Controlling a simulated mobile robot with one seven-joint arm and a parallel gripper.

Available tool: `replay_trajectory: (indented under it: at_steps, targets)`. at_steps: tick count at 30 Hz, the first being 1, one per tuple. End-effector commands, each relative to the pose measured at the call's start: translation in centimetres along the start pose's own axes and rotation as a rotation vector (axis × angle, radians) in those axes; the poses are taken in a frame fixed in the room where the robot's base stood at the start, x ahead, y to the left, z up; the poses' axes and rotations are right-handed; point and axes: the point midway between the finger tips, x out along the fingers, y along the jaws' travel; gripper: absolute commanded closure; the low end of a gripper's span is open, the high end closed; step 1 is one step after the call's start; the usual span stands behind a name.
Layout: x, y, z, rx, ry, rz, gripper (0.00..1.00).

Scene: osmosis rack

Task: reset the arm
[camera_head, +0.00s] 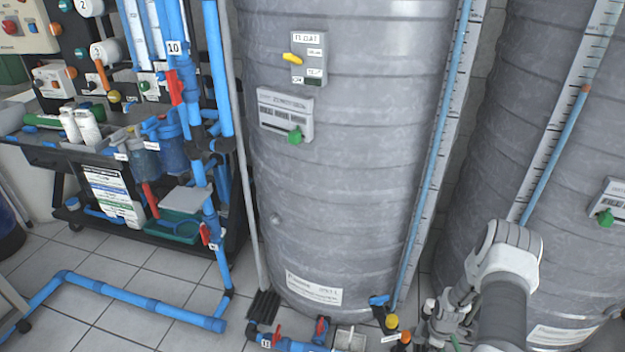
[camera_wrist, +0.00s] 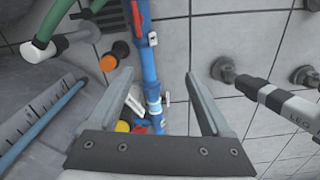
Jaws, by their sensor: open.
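My gripper (camera_wrist: 160,78) shows in the wrist view with its two grey fingers spread apart and nothing held between them. Beyond the fingers are a blue pipe (camera_wrist: 150,75) and grey floor tiles. In the head view my arm comes in at the lower right, low in front of the right grey tank (camera_head: 475,170). Its bent joint hides part of that tank. I cannot clearly make out the fingers among the fittings there.
A large grey tank (camera_head: 350,190) stands in the middle. Valves with a yellow cap (camera_head: 391,321) sit near its foot. A bench (camera_head: 50,155) with bottles and blue pipes stands left. A blue floor pipe (camera_head: 140,301) crosses the tiles. Open floor (camera_head: 120,262) lies at lower left.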

Motion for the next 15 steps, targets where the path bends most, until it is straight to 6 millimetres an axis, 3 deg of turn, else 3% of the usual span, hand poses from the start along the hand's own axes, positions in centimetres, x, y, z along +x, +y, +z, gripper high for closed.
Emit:
replay_trajectory:
  at_steps: [1, 6, 15]
  targets:
    - [-2.6, 1.6, -0.5, 0.017, -0.005, 0.024, 0.17]
    - [-8.7, 4.0, -1.5, 0.086, -0.02, 0.058, 0.17]
    - [-22.0, 6.2, -4.3, 0.243, -0.026, 0.136, 0.17]
